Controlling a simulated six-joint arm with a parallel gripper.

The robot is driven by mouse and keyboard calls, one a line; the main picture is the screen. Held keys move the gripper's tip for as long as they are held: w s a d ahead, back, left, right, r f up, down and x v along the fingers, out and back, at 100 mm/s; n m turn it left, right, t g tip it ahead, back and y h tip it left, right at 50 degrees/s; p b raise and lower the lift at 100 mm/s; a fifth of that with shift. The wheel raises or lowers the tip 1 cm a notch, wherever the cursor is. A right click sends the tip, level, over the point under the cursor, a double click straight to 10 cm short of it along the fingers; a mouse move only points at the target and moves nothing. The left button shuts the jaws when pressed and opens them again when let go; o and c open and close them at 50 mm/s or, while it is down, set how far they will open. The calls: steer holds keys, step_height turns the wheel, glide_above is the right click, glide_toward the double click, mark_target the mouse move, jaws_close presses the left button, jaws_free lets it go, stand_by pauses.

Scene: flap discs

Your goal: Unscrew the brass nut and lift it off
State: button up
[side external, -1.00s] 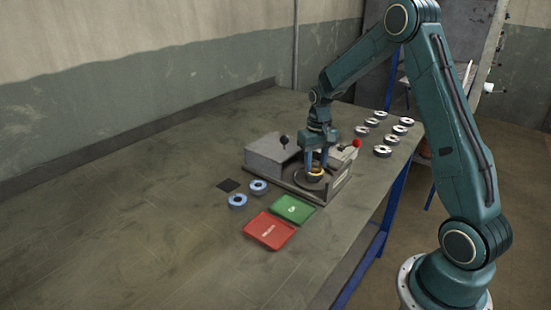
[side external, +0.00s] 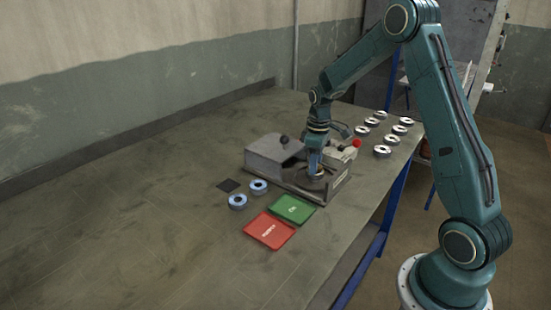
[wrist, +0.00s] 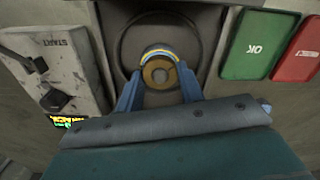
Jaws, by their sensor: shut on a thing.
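A green OK tray (side external: 293,209) and a red tray (side external: 269,230) lie in front of the machine. A lever with a red knob (side external: 357,143) rises close to my gripper.

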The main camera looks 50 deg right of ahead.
steer(key=shift+n, duration=1.5)
steer(key=n, duration=1.1)
steer(key=shift+r, duration=0.1)
steer(key=shift+r, duration=2.4)
